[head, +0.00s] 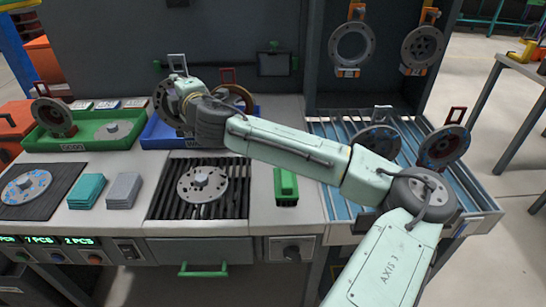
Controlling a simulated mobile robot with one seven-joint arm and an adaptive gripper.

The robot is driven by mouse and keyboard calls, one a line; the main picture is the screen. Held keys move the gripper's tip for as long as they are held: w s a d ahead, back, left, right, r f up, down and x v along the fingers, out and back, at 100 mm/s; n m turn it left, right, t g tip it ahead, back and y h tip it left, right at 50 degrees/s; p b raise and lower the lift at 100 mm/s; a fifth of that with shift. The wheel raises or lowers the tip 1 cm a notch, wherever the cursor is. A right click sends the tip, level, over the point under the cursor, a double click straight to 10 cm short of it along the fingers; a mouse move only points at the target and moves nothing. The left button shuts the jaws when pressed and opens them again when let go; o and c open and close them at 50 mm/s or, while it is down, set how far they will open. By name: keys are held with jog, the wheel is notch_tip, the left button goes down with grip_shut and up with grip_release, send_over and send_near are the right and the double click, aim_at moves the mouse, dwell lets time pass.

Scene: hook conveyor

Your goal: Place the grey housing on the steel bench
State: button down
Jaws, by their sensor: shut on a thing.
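A grey round housing (163,100) with a pale upright handle is at the end of my arm, above the blue tray. My gripper (186,90) is at this housing and shut on it; its fingertips are mostly hidden by my wrist. The steel bench (260,185) has a pale grey top and runs across the middle of the view. A grey flanged disc (203,184) lies on a black slatted grate in the bench.
The blue tray (155,141) holds a part with a red handle (235,92). The green tray (75,142) holds round parts. A green block (286,186) lies right of the grate. Blue-slatted rack (345,190) carries handled discs. Two discs hang on orange hooks (356,12).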

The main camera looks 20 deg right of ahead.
jog(key=s+d+r+m+t+h+b, duration=0.2)
jog(key=d+h+b, duration=0.45)
jog(key=d, duration=1.85)
notch_tip(320, 180, down, 10)
jog(key=s+m+g+y, duration=0.1)
jog(key=shift+d, duration=0.3)
jog(key=shift+y, duration=0.25)
jog(key=shift+f, duration=0.2)
jog(key=c, duration=1.5)
grip_release()
jog(key=shift+o, duration=0.2)
